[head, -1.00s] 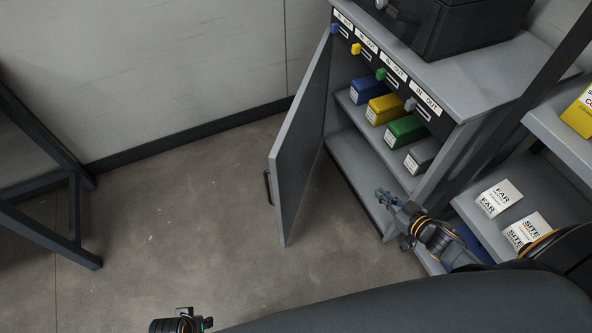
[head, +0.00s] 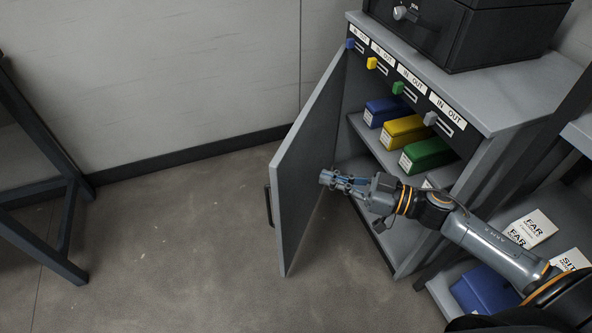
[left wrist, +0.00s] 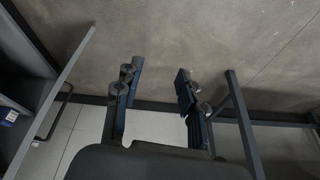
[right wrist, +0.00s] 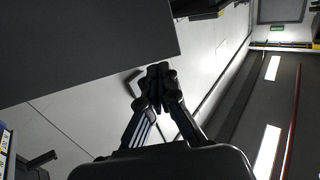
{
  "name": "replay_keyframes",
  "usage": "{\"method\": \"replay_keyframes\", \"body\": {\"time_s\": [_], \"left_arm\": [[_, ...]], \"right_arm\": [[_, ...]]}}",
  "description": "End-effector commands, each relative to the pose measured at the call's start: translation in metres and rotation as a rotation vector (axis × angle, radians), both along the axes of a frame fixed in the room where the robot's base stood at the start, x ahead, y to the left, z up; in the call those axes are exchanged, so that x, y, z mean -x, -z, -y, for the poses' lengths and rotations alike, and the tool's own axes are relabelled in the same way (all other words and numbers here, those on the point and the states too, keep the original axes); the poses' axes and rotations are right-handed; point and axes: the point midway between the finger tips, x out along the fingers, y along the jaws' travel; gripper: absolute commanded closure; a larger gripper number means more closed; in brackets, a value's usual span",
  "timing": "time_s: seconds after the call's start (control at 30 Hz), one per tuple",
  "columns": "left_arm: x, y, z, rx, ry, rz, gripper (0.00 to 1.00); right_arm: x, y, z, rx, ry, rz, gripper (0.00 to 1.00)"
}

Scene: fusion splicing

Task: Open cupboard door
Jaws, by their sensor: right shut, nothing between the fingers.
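The cupboard (head: 480,103) is grey and stands at the right in the head view. Its door (head: 306,170) is swung well open to the left, with a dark handle (head: 268,205) on its outer face. My right gripper (head: 326,178) is shut and empty, at the inner face of the door; I cannot tell whether it touches. In the right wrist view the shut fingers (right wrist: 158,72) are beside the door's edge (right wrist: 85,45). My left gripper (left wrist: 157,85) is open and empty in the left wrist view, above the floor, with the door (left wrist: 55,90) at the left.
Blue (head: 386,110), yellow (head: 407,130) and green (head: 428,154) boxes stand on the cupboard shelf. A black case (head: 470,32) is on top. A dark frame (head: 45,180) stands at the left. Floor (head: 170,230) between it and the door is clear.

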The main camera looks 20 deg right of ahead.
Motion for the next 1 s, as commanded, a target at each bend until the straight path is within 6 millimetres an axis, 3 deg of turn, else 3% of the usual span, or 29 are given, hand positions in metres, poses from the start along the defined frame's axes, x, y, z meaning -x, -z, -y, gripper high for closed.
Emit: {"method": "replay_keyframes", "body": {"time_s": [0.1,0.43,1.0], "left_arm": [[-0.02,-0.003,0.006,0.019,0.008,0.089,0.6],[-0.056,-0.016,0.018,0.055,0.022,0.265,0.6],[-0.064,-0.021,0.02,0.064,0.025,0.307,0.6]], "right_arm": [[-0.016,-0.001,-0.018,-0.001,0.0,0.007,1.0],[-0.047,0.001,-0.056,0.0,0.001,0.001,1.0],[-0.054,0.0,-0.065,0.001,0.002,-0.001,1.0]]}}
